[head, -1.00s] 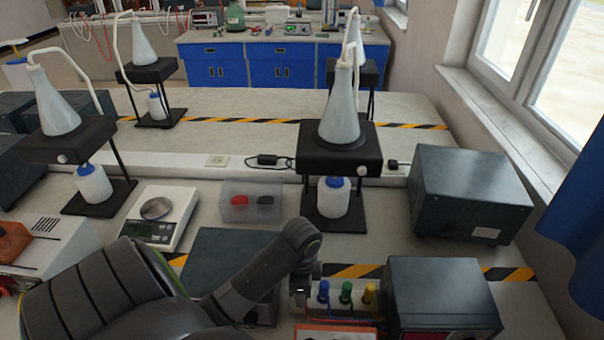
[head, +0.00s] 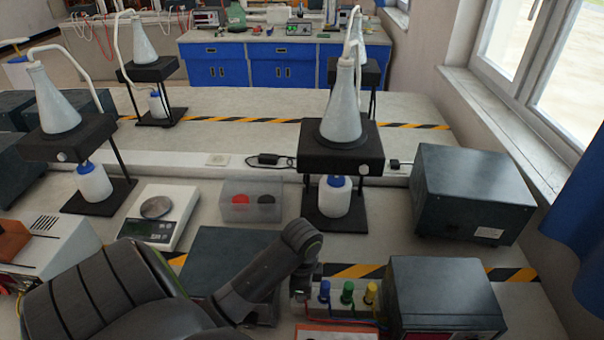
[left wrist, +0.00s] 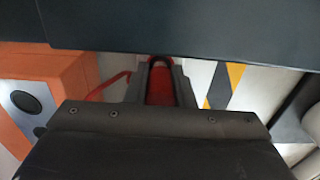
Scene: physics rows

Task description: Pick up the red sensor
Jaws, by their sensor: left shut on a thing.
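The red sensor (left wrist: 160,88) shows as a red strip between the two dark fingers of my left gripper (left wrist: 160,78) in the left wrist view. The gripper is shut on it. In the head view my left arm comes in from the lower left, and its wrist end is beside the row of coloured sensors. The red sensor cannot be made out there. A blue sensor (head: 324,291), a green sensor (head: 347,292) and a yellow sensor (head: 371,293) stand upright just to the right. My right gripper is not in view.
A dark box (head: 440,290) stands right of the sensors. A dark flat-topped box (head: 225,250) lies partly behind my arm. A clear bin (head: 238,214) with red and black items, a scale (head: 163,232) and a flask stand (head: 341,160) are farther back.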

